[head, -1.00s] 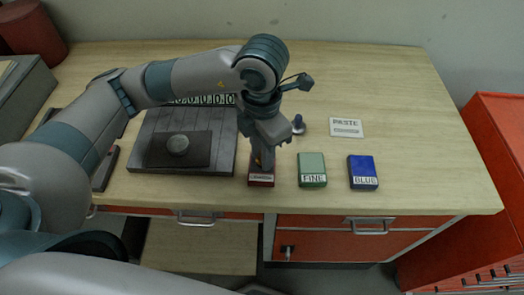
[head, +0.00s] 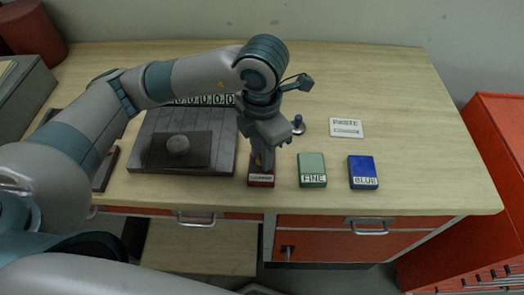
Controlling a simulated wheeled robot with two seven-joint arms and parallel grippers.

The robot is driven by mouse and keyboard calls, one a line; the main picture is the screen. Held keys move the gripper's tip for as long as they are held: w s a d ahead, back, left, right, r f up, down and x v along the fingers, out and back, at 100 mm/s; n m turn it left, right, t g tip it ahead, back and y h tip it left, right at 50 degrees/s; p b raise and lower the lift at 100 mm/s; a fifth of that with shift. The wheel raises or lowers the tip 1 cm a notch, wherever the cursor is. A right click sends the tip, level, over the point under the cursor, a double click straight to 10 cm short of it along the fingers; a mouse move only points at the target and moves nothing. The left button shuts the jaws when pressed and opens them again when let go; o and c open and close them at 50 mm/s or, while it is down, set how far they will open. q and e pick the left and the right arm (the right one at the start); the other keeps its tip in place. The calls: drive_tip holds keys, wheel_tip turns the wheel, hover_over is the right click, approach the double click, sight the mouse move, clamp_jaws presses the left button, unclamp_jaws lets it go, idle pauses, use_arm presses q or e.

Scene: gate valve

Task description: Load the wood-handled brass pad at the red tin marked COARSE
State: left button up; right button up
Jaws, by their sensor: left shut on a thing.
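The red tin (head: 261,181) stands near the front edge of the workbench, with a white label whose letters are too small to read surely. My left gripper (head: 262,160) points down right over this tin and is shut on the wood-handled pad (head: 258,161). Only a small orange-brown bit of the pad shows between the fingers. Its brass face is hidden, and I cannot tell whether it touches the tin's contents. My right gripper is not in view.
A green tin marked FINE (head: 312,170) and a blue tin marked BLUE (head: 363,172) stand to the right. The bench's right side is clear.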

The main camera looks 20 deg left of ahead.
use_arm(q)
drive_tip(key=shift+r+p, duration=1.55)
drive_tip(key=shift+r, duration=1.9)
drive_tip(key=shift+a+f+m, duration=0.1)
drive_tip(key=shift+m, duration=0.2)
